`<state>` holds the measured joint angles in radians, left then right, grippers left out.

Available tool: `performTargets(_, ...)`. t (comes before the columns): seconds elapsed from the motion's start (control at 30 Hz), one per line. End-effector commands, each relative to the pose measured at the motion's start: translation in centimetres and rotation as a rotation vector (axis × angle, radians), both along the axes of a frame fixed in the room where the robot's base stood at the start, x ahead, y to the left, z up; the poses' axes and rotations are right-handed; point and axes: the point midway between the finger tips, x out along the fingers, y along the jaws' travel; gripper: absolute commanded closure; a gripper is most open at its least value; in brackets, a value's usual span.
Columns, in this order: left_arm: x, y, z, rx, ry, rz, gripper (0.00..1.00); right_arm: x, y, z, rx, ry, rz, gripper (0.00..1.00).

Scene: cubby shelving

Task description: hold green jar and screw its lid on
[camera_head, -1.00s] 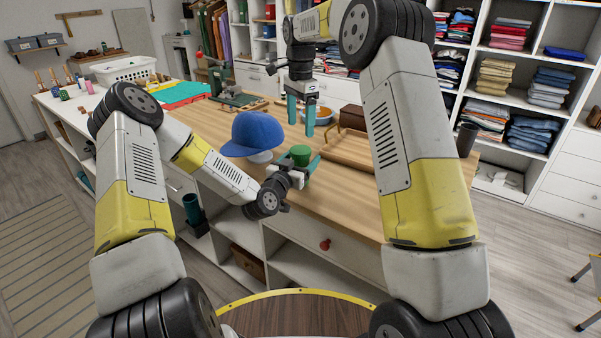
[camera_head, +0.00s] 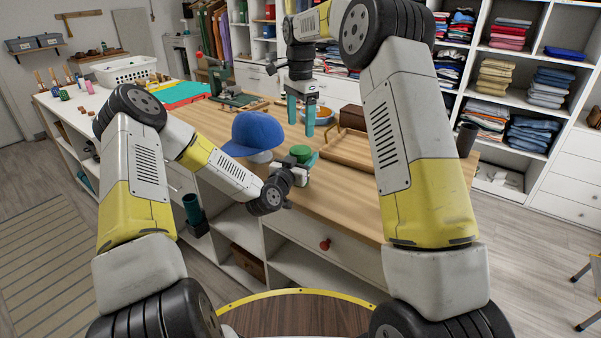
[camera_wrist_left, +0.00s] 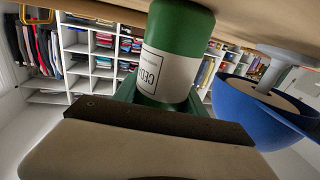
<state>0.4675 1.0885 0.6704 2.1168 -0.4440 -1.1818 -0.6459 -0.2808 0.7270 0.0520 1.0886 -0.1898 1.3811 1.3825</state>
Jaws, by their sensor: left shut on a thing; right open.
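The green jar (camera_head: 300,153) stands at the front edge of the wooden counter. In the left wrist view the jar (camera_wrist_left: 178,35) is green with a white label, and the picture is upside down. My left gripper (camera_head: 304,164) is shut around the jar; its green fingers show partly behind the jar in the wrist view. My right gripper (camera_head: 301,113) is open and empty, with teal fingers pointing down above the counter, behind the jar and apart from it. I cannot make out a separate lid.
A blue cap (camera_head: 253,133) on a pale stand is close to the left of the jar. A wooden tray (camera_head: 350,150) lies to the right.

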Motion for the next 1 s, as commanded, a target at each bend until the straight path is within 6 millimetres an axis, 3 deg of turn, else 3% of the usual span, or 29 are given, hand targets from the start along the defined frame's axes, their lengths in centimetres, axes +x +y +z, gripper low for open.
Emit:
performTargets(0.17, 0.00, 0.01, -0.01, 0.000, 0.000, 0.000, 1.00, 0.00, 0.00, 0.00, 0.000, 0.000, 0.037, 0.23)
performTargets(0.37, 0.00, 0.01, -0.01, 0.000, 0.000, 0.000, 1.00, 0.00, 0.00, -0.01, 0.000, 0.000, 0.319, 0.23)
performTargets(1.0, 0.00, 0.01, -0.02, 0.000, 0.000, 0.000, 1.00, 0.00, 0.00, -0.02, 0.001, 0.001, 1.797, 0.23)
